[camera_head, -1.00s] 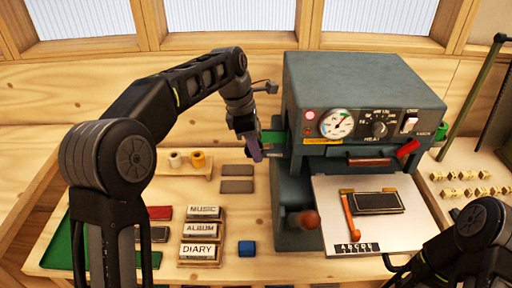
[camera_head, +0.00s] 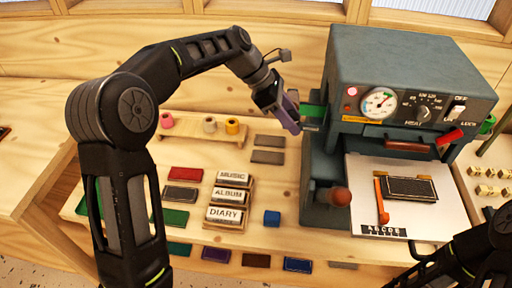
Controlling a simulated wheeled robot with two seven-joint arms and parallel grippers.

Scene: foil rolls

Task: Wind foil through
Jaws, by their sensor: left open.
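The grey foil machine (camera_head: 412,65) stands at the right, with a gauge (camera_head: 379,103) and a dial on its front. A green foil piece (camera_head: 312,111) sticks out of its left side, and a green roll end (camera_head: 488,124) shows at its right side. My left gripper (camera_head: 290,118) is open beside the left green foil; I cannot tell if its fingers touch it. A dark block lies on the machine's pale plate (camera_head: 364,170).
A red-brown knob (camera_head: 340,196) juts from the machine's left front. Several flat coloured pieces lie around. Small type pieces (camera_head: 487,190) sit at the right.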

